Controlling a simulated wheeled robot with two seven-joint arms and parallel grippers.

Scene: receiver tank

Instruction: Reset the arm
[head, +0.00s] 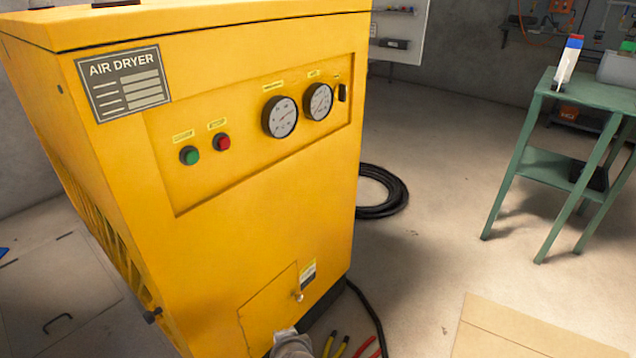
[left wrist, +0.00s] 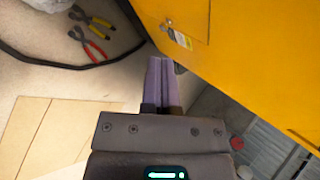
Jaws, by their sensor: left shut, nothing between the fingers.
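My left gripper (left wrist: 160,62) is in the left wrist view, its two pale fingers together with nothing between them. Its tips point toward the lower panel of the yellow air dryer (left wrist: 240,60) and overlap its lower edge in the picture; I cannot tell the gap. In the head view the air dryer (head: 260,190) fills the left and middle. Its small lower panel (head: 265,312) looks closed, with a knob (head: 298,296) and a tag. A grey shape (head: 291,345) at the bottom edge is cut off, and I cannot tell what part it is. My right gripper is not in view.
Pliers (left wrist: 92,45) lie on the floor beside the dryer, near a black hose. A flat cardboard sheet (head: 530,330) lies at the lower right. A coiled black hose (head: 383,195) lies behind the dryer. A green table (head: 590,95) stands at right.

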